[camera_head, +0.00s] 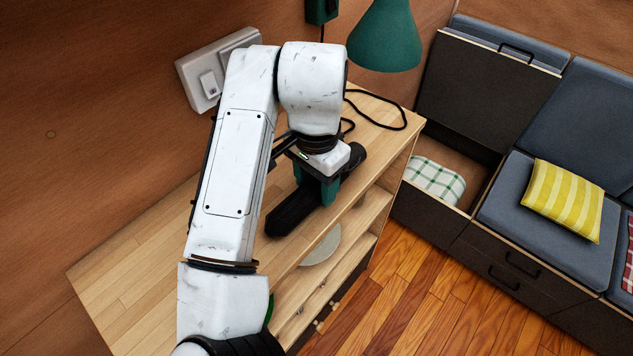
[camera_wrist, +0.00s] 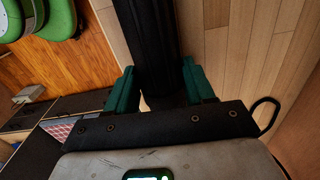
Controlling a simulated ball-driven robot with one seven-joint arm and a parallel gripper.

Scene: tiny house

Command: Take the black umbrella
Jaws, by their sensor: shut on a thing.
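The black umbrella (camera_head: 292,210) is a folded dark cylinder over the wooden shelf top, slanting from lower left to upper right. In the wrist view the umbrella (camera_wrist: 148,35) runs up from between the green fingers. My gripper (camera_head: 328,188) is shut on the umbrella, with a finger on each side of it; it also shows in the wrist view (camera_wrist: 160,88). The umbrella's far end sticks out past the gripper on the right. Whether the umbrella touches the shelf top is hard to tell.
The wooden shelf top (camera_head: 140,265) is clear at left, with a plate (camera_head: 322,246) on a lower shelf. A green lamp (camera_head: 385,38) hangs above, and a black cable (camera_head: 385,110) lies behind. A sofa with a yellow cushion (camera_head: 563,200) and an open compartment stands right.

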